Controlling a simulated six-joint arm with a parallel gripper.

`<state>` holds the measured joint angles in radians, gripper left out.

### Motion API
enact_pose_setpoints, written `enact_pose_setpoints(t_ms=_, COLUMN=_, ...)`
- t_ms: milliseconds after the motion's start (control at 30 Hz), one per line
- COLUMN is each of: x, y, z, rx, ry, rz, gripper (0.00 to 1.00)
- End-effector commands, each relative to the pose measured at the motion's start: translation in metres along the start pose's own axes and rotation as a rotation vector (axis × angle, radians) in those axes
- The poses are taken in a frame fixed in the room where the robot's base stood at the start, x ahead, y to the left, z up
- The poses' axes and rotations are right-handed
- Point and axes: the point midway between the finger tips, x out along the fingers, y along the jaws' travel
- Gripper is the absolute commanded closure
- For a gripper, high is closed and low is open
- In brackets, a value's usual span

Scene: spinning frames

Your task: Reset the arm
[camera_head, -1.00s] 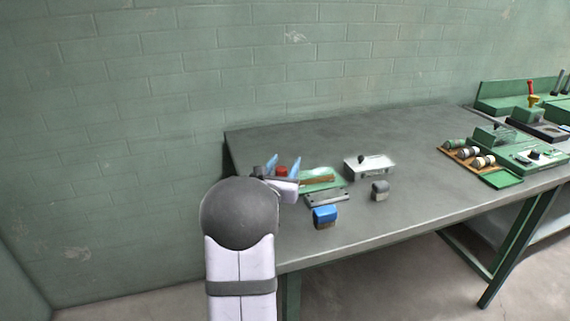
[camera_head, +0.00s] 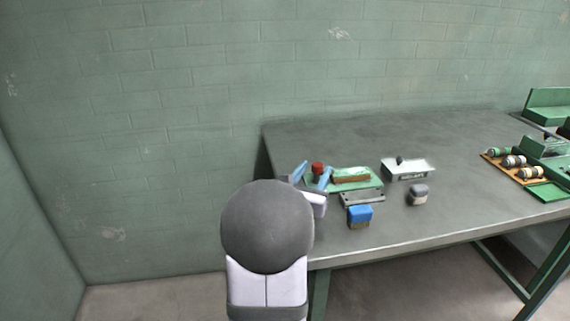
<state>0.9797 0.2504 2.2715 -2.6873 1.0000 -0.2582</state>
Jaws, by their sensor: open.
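My gripper (camera_head: 312,178) shows its two light blue fingertips above the left end of the grey table (camera_head: 310,133). The fingers are apart, and nothing is held between them as far as I can see. A red cylinder (camera_head: 317,168) stands beside the fingertips, on or near the left end of a green tray (camera_head: 372,184). My large grey joint and white arm link hide the table's near left corner.
A wooden-topped block (camera_head: 351,175) lies on the tray. A grey plate (camera_head: 362,198), a blue block (camera_head: 360,214), a grey block (camera_head: 418,195) and a white box (camera_head: 407,169) stand nearby. The table's back is clear.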

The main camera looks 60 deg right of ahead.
Motion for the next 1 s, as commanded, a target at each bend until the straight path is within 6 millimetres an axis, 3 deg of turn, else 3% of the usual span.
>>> enact_pose_setpoints(t_ms=267, x=-0.007, y=0.004, z=0.000, rx=0.043, ry=0.003, rz=-0.014, gripper=0.56)
enact_pose_setpoints(t_ms=567, x=-0.046, y=0.011, z=-0.007, rx=0.256, ry=0.034, rz=-0.113, gripper=0.56)
enact_pose_setpoints(t_ms=600, x=-0.051, y=0.015, z=-0.009, rx=0.296, ry=0.045, rz=-0.120, gripper=0.56)
enact_pose_setpoints(t_ms=833, x=-0.078, y=0.103, z=-0.010, rx=0.613, ry=0.252, rz=0.012, gripper=0.56)
enact_pose_setpoints(t_ms=1000, x=-0.115, y=0.113, z=-0.043, rx=0.768, ry=0.412, rz=-0.091, gripper=0.56)
